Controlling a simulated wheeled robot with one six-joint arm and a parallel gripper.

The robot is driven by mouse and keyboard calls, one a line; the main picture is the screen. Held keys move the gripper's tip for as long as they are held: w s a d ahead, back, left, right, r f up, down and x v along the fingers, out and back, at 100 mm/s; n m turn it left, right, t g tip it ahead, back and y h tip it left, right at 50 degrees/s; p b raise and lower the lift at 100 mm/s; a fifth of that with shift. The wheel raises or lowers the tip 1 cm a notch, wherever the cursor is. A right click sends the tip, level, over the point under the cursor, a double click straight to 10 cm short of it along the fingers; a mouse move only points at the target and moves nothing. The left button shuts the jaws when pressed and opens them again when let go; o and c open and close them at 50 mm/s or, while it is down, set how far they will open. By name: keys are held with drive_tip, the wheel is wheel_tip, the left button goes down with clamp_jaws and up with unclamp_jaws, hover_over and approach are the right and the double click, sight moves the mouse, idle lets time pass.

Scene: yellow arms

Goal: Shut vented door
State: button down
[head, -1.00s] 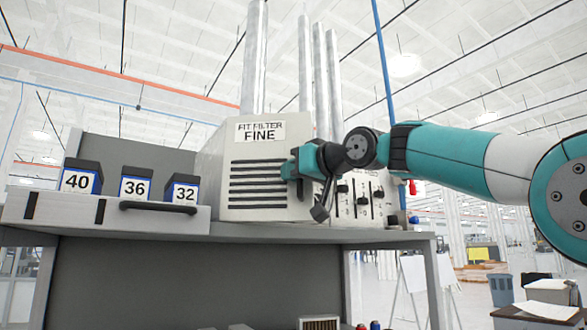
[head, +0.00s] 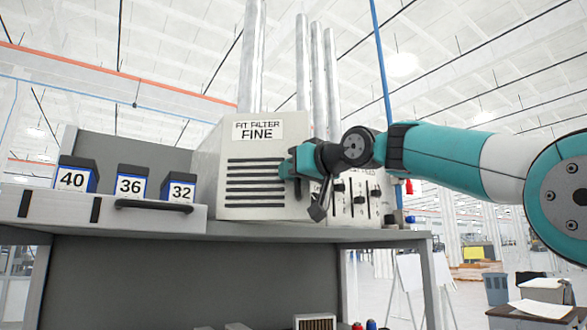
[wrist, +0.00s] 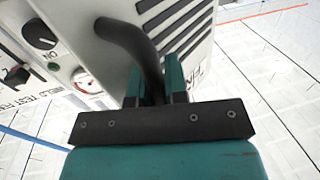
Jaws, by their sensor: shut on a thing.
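The vented door (head: 250,205) is the pale front panel with dark slots and a "FIT FILTER FINE" label, on a machine on the bench. In the wrist view its slotted face (wrist: 178,22) shows at the top right. Its dark curved handle (wrist: 130,33) runs down between the fingers of my gripper (wrist: 154,82). My gripper is shut on the handle. I cannot tell how far the door stands open.
A control panel (head: 355,200) with sliders is right of the door; its knob (wrist: 40,35) shows in the wrist view. A drawer front (head: 65,208) with a black handle and numbered blocks (head: 132,185) stand at left. The bench top (head: 300,232) runs below.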

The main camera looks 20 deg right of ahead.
drive_tip(key=c, duration=1.4)
unclamp_jaws()
drive_tip(key=shift+w+d+r+t+h, duration=0.3)
drive_tip(key=shift+d+r+t, duration=0.1)
drive_tip(key=shift+d, duration=0.2)
drive_tip(key=shift+s+a+f, duration=0.15)
drive_tip(key=shift+a+f, duration=0.15)
drive_tip(key=shift+a, duration=0.05)
drive_tip(key=shift+d+f, duration=0.1)
drive_tip(key=shift+s+d+f+g+b, duration=0.2)
drive_tip(key=shift+d+f+g+b, duration=0.1)
drive_tip(key=shift+d+f+b, duration=0.1)
drive_tip(key=s+d+p, duration=0.1)
drive_tip(key=s+d, duration=0.9)
drive_tip(key=d, duration=0.4)
drive_tip(key=shift+s+d+r, duration=0.2)
drive_tip(key=shift+s+d, duration=0.05)
drive_tip(key=shift+s, duration=0.15)
